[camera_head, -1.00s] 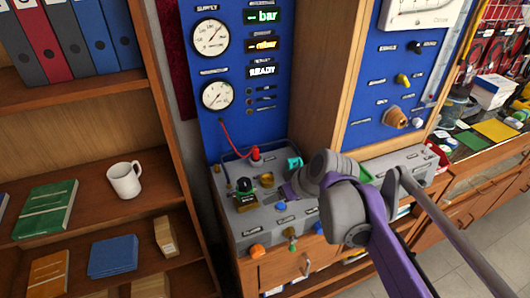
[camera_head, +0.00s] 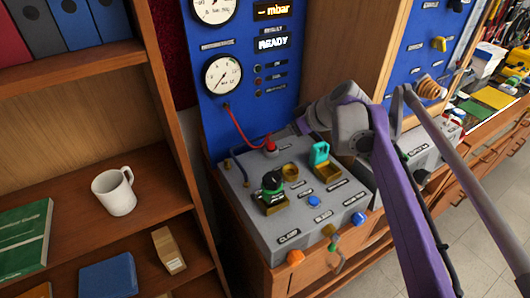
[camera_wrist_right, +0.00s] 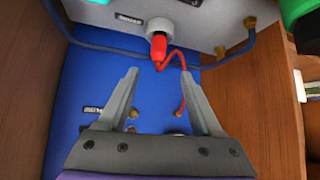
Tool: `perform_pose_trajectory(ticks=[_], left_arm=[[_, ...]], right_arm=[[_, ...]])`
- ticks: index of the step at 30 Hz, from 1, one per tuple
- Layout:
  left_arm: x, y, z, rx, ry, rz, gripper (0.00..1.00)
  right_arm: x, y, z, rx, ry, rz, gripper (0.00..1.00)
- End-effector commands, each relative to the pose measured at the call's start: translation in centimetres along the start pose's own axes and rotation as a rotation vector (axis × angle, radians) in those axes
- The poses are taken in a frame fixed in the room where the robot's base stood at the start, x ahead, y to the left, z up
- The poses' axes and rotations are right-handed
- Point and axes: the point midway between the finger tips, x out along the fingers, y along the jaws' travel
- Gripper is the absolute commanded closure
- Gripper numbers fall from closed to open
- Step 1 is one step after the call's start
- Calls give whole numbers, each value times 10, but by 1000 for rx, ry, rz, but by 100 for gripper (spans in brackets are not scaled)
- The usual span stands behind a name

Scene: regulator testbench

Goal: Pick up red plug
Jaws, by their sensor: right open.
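The red plug (camera_head: 270,148) stands at the back of the grey test bench top (camera_head: 250,222), with a red cable running up to the gauge on the blue panel. In the right wrist view the red plug (camera_wrist_right: 158,48) sits in a round grey socket (camera_wrist_right: 160,26), just beyond the fingertips and roughly centred between them. My right gripper (camera_wrist_right: 159,74) is open and empty. In the head view my right gripper (camera_head: 302,125) is behind and right of the plug, partly hidden by its own wrist. My left gripper is not in view.
A black-and-green knob (camera_head: 272,185), a brass fitting (camera_head: 290,171) and a teal clip (camera_head: 320,153) stand on the bench near the plug. A blue hose (camera_wrist_right: 95,45) runs behind it. The blue panel (camera_head: 265,110) rises at the back. A shelf with a white mug (camera_head: 114,191) is left.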

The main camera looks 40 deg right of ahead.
Motion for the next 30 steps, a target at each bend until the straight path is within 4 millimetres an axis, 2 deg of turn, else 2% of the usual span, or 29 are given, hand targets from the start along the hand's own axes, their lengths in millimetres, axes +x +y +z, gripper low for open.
perform_pose_trajectory(ticks=[5,12,20,27,30], left_arm=[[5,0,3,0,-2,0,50],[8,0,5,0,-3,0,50],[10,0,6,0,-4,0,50],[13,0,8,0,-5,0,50],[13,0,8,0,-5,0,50]], right_arm=[[15,0,4,-2,-2,-1,34],[52,0,3,-1,-2,-2,34],[74,2,4,-2,-2,-1,34],[108,3,4,-1,-1,-1,34],[112,3,4,0,-1,0,34]])
